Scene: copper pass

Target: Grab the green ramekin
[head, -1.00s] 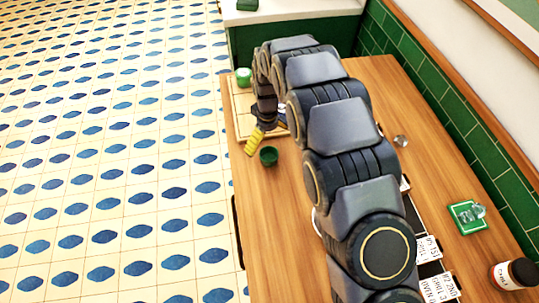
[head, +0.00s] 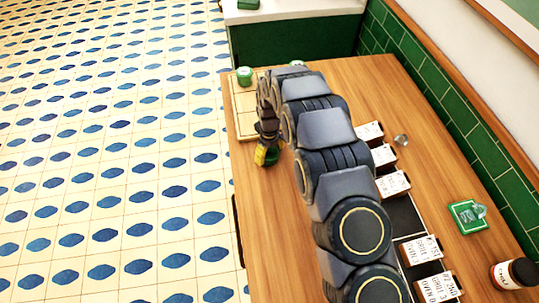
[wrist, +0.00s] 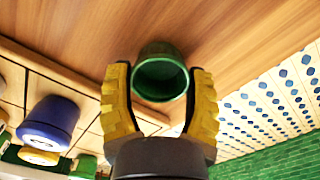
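The green ramekin (wrist: 162,78) shows in the wrist view on the wooden table, its open mouth turned toward the camera. My gripper (wrist: 160,70) has its two yellow ribbed fingers spread, one on each side of the ramekin. The gaps between fingers and ramekin are very small, and I cannot tell whether they touch. In the head view my gripper (head: 265,156) is low at the table's left side, and only a little of the green ramekin (head: 273,158) shows beside the fingers.
A pale divided board (head: 246,126) lies behind the gripper, with a green-and-white container (head: 244,76) on it. The wrist view shows a blue container (wrist: 50,122) there.

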